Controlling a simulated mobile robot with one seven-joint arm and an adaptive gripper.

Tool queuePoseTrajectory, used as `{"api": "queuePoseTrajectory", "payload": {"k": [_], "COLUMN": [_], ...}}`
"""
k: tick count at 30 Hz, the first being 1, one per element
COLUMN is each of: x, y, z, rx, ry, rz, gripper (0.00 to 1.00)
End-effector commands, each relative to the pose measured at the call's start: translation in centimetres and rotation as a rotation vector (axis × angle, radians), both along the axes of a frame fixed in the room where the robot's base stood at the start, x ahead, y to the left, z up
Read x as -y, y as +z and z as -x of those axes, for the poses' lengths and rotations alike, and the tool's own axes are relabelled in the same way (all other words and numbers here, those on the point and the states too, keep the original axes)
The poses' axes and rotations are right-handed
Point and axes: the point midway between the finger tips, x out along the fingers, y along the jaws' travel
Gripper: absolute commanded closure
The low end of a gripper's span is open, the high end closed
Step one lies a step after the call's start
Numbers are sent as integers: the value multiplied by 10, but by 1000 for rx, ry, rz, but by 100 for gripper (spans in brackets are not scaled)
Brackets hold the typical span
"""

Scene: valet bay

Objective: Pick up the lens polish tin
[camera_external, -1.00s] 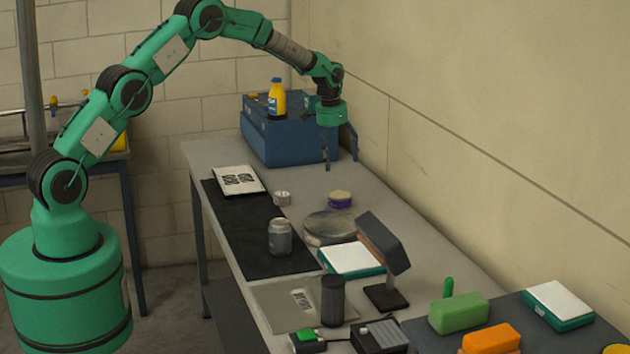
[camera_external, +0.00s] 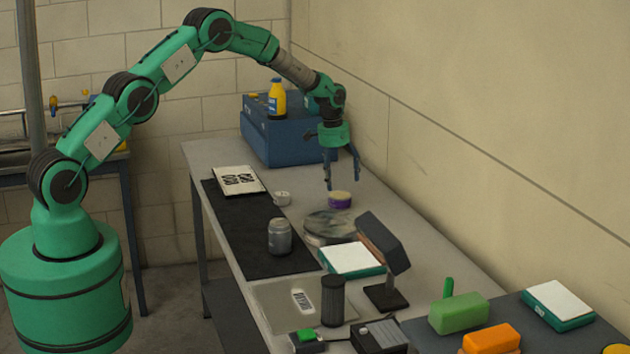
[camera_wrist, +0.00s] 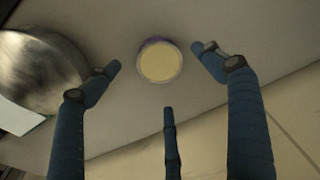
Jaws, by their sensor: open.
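The lens polish tin appears to be the small round purple tin with a cream top (camera_external: 340,200), standing on the grey bench. My gripper (camera_external: 341,177) is open and empty just above it, fingers pointing down. In the wrist view the tin (camera_wrist: 160,62) shows from above, between and beyond the spread blue fingertips. No finger visibly touches it.
A round metal dish (camera_external: 328,226) sits close to the tin on the near side. A blue toolbox (camera_external: 272,140) with a yellow bottle (camera_external: 277,100) stands behind. The wall runs along the right.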

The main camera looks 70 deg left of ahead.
Motion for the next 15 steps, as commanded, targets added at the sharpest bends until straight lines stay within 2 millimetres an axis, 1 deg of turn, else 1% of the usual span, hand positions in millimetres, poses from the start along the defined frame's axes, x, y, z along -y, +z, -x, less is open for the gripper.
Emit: {"api": "queuePoseTrajectory", "payload": {"k": [1, 3, 6, 15], "x": [0, 0, -1, -1], "y": [-6, -12, -16, -17], "z": [-1, -2, -3, -3], "rx": [-1, 1, 2, 2], "ry": [0, 0, 0, 0], "rz": [0, 0, 0, 0], "gripper": [18, 18, 18, 18]}}
